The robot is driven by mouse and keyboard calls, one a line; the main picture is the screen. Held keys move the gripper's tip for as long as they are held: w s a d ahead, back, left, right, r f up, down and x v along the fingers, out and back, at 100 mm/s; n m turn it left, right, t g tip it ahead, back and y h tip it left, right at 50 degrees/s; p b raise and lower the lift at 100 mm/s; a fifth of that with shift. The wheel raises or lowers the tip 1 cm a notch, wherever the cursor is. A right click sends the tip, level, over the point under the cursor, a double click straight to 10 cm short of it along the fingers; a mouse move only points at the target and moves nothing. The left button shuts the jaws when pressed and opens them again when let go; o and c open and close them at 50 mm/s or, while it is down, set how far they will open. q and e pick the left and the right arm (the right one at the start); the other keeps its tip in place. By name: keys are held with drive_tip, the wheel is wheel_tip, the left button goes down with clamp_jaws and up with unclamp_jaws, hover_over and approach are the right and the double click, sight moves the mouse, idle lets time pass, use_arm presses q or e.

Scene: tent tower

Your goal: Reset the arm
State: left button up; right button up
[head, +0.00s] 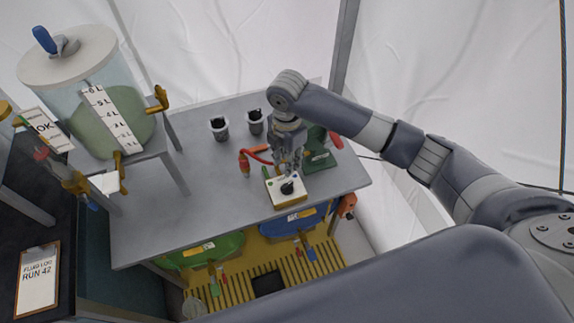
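My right arm reaches in from the right over the grey table (210,200). My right gripper (288,168) points down just above a small pale box with a black knob (287,188). The gripper's fingers are small and partly overlap the box, so I cannot tell whether they are open, shut or touching it. My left gripper is not in view.
Two cups with dark contents (219,129) stand behind the gripper. A red-orange tool (245,163) and a green device (318,155) flank it. A large tank of green liquid (105,115) stands at left. Green and blue bins (205,250) sit below. The table's left-front is clear.

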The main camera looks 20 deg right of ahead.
drive_tip(key=shift+r, duration=0.1)
idle(0.4)
drive_tip(key=s+a+f+m+t+y, duration=0.1)
drive_tip(key=s+a+f+m+y, duration=0.1)
drive_tip(key=s+a+m, duration=0.3)
drive_tip(key=s+a+f+m+t+y, duration=0.1)
drive_tip(key=s+a+f+m, duration=0.2)
drive_tip(key=s, duration=0.5)
drive_tip(key=s+d+r+m+t+h, duration=0.2)
drive_tip(key=s+d+m+h, duration=0.1)
drive_tip(key=s+d+m, duration=0.9)
wheel_tip(320, 180, down, 28)
drive_tip(key=g+b, duration=0.2)
drive_tip(key=b, duration=0.1)
drive_tip(key=s+d+f+g+b, duration=0.1)
drive_tip(key=s+d+f+b, duration=0.1)
drive_tip(key=s+f, duration=1.6)
drive_tip(key=shift+d+f, duration=0.6)
drive_tip(key=shift+d, duration=0.3)
